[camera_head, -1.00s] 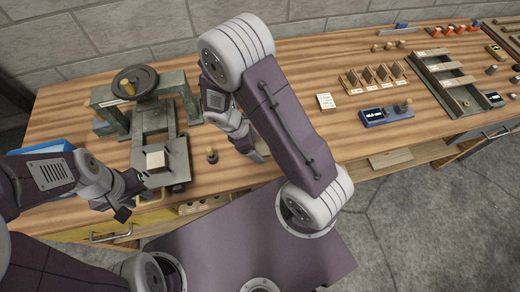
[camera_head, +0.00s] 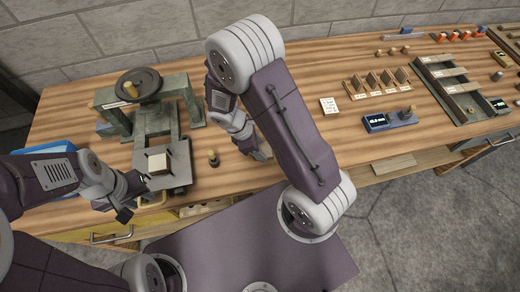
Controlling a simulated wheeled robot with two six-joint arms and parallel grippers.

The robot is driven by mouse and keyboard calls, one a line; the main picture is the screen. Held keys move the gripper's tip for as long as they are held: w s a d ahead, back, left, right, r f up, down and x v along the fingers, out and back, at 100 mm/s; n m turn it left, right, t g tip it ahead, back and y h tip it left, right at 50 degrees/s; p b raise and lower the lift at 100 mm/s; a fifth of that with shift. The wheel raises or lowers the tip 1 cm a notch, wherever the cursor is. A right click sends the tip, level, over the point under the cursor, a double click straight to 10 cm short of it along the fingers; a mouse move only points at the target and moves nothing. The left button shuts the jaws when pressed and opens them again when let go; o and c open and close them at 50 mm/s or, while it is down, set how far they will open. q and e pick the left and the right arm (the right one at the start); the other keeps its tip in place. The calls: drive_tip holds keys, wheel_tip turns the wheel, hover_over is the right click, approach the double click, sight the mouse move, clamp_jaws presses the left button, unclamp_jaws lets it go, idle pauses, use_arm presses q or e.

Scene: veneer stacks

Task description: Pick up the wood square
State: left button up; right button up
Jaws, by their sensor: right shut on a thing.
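A pale, square-topped block (camera_head: 157,163), possibly the wood square, sits on the metal plate of the press at left. My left gripper (camera_head: 138,194) is open and empty, low and just to the front-left of that block, apart from it. My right gripper (camera_head: 258,153) is over the bench to the right of the press, pointing down. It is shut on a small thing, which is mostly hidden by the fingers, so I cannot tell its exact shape.
The press with a dark handwheel (camera_head: 138,85) stands at left. A small dark knobbed peg (camera_head: 213,158) stands between it and my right gripper. A slotted rack (camera_head: 378,83), a white card (camera_head: 329,105) and a blue device (camera_head: 390,121) are to the right. A blue bin (camera_head: 45,148) is far left.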

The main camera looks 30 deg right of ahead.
wheel_tip(320, 180, up, 2)
drive_tip(key=shift+r, duration=0.1)
drive_tip(key=s+a+r, duration=0.3)
drive_tip(key=s+r, duration=0.4)
drive_tip(key=s, duration=0.4)
drive_tip(key=shift+s+a, duration=0.15)
